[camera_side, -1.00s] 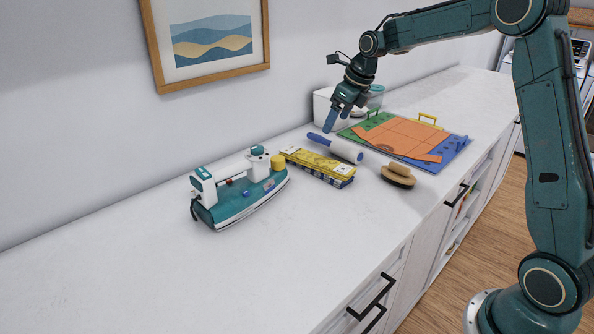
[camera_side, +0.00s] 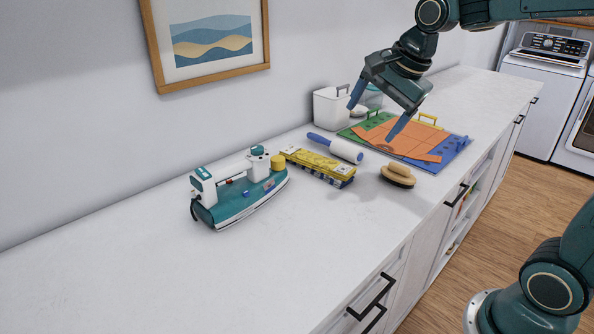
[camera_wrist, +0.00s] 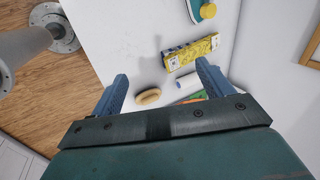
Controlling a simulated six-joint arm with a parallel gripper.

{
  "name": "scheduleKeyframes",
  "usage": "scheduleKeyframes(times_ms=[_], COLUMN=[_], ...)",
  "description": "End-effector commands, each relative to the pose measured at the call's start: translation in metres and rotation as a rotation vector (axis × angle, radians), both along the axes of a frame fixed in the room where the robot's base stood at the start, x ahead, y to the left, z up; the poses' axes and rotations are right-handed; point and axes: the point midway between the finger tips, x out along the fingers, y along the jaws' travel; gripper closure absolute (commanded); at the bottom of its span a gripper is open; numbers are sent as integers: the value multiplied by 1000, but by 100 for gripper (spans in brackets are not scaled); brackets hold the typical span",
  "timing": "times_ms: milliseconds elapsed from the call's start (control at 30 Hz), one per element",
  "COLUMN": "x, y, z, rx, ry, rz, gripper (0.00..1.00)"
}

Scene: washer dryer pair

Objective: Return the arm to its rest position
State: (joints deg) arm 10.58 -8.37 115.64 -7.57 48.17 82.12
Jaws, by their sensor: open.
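My gripper (camera_side: 372,115) is open and empty, held in the air above the far part of the counter. In the side view its fingers hang in front of the folding board and the white bin. In the wrist view its two blue fingers (camera_wrist: 160,85) are spread wide, with the counter and several items far below them. My upper arm runs out of the side view at the top right.
On the white counter (camera_side: 130,270) are a teal iron (camera_side: 240,197), a yellow box (camera_side: 320,165), a lint roller (camera_side: 335,147), a brush (camera_side: 398,175), a coloured folding board (camera_side: 455,155) and a white bin (camera_side: 330,105). A washer (camera_side: 545,85) stands at the far right. The near counter is clear.

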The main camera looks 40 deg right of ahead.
Motion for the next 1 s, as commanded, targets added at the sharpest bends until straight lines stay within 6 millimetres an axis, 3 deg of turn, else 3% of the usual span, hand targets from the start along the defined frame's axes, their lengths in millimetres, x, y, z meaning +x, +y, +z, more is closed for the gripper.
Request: scheduleKeyframes(times_ms=[467,800,1000], x=[-93,-153,-177], y=[29,39,41], z=[-1,-20,-31], rx=[-315,-542,-640], ry=[-33,-50,-55], rz=[637,1082,1269], gripper=[21,21,21])
